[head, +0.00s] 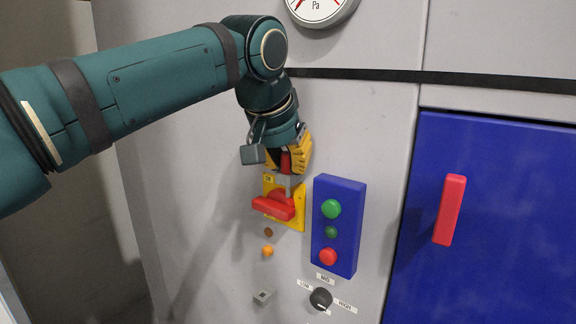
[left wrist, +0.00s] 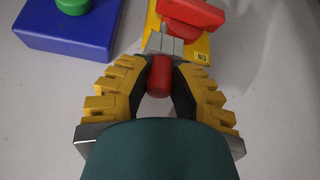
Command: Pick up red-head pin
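The red-head pin (left wrist: 160,76) shows in the left wrist view as a red cylinder between my left gripper's fingertips. It also shows in the head view (head: 286,161), partly hidden by the fingers. My left gripper (head: 288,160), with yellow ribbed fingers, has its dark inner pads against both sides of the red head, so it appears shut on it. In the left wrist view the gripper (left wrist: 161,78) reaches toward a grey metal bracket (left wrist: 164,43) just past the head. The pin's shank is hidden. My right gripper is not in view.
Below the gripper is a red rotary handle (head: 273,208) on a yellow plate (head: 297,216). Right of it is a blue button box (head: 346,240). A black knob (head: 321,298) sits lower. A blue door (head: 500,220) with a red handle (head: 450,209) is at right.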

